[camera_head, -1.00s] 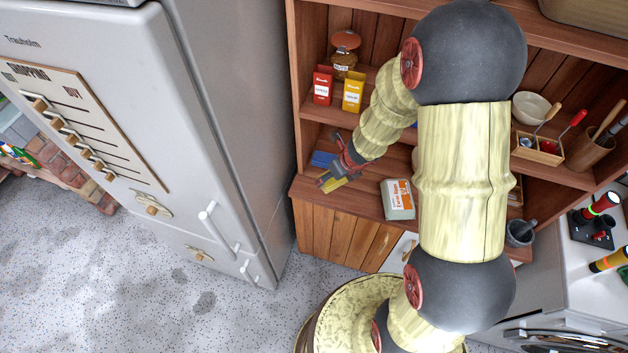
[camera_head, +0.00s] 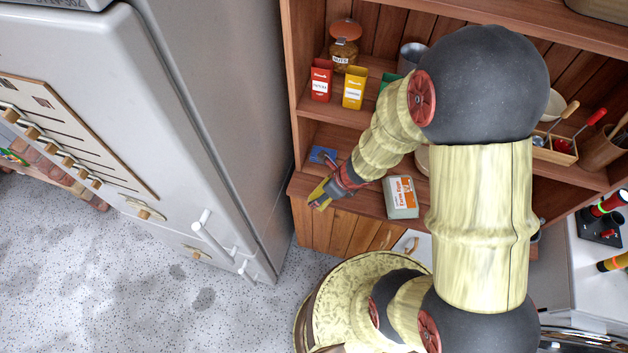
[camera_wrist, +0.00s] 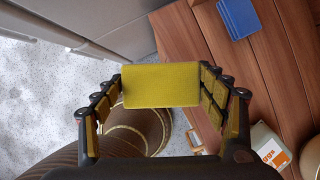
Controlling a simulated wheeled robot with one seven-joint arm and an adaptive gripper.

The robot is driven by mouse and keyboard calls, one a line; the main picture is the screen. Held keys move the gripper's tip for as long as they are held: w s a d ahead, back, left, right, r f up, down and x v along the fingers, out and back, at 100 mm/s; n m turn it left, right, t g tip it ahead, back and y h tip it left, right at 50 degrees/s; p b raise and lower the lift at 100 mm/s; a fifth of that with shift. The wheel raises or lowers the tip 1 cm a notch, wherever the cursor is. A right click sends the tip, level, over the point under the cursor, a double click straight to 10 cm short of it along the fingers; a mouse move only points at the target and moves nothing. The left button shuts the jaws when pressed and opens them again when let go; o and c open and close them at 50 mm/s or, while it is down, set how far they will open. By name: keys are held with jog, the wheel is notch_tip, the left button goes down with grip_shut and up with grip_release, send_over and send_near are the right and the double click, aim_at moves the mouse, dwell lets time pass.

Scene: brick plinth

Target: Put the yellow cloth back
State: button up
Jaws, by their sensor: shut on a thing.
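The yellow cloth (camera_wrist: 161,86) is a small flat rectangle held between the two fingers of my gripper (camera_wrist: 160,90) in the wrist view. My gripper (camera_head: 324,194) is shut on it, in front of the wooden shelf's lower ledge in the head view. The cloth shows there only as a small yellow patch among the fingers, and I cannot tell its edges apart from them. A blue folded cloth or pad (camera_wrist: 239,17) lies on the wooden ledge; it also shows in the head view (camera_head: 322,154), behind my gripper.
An egg carton (camera_head: 401,198) stands on the ledge to the right of my gripper. Red (camera_head: 320,82) and yellow (camera_head: 353,90) boxes and a jar (camera_head: 344,50) stand on the shelf above. The fridge (camera_head: 215,100) is close on the left. Bare ledge lies between the blue pad and the carton.

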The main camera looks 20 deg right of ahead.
jog(key=w+f, duration=0.3)
jog(key=w, duration=0.4)
jog(key=b, duration=0.2)
send_over(311, 182)
jog(key=s, duration=0.2)
jog(key=f, duration=0.5)
jog(key=shift+d+f, duration=0.1)
jog(key=shift+d, duration=0.25)
jog(key=shift+w+f, duration=0.15)
jog(key=shift+w+f+b, duration=0.15)
jog(key=shift+f+b, duration=0.45)
jog(key=shift+f, duration=1)
jog(key=shift+f, duration=0.1)
jog(key=shift+f, duration=0.15)
jog(key=o, duration=1.1)
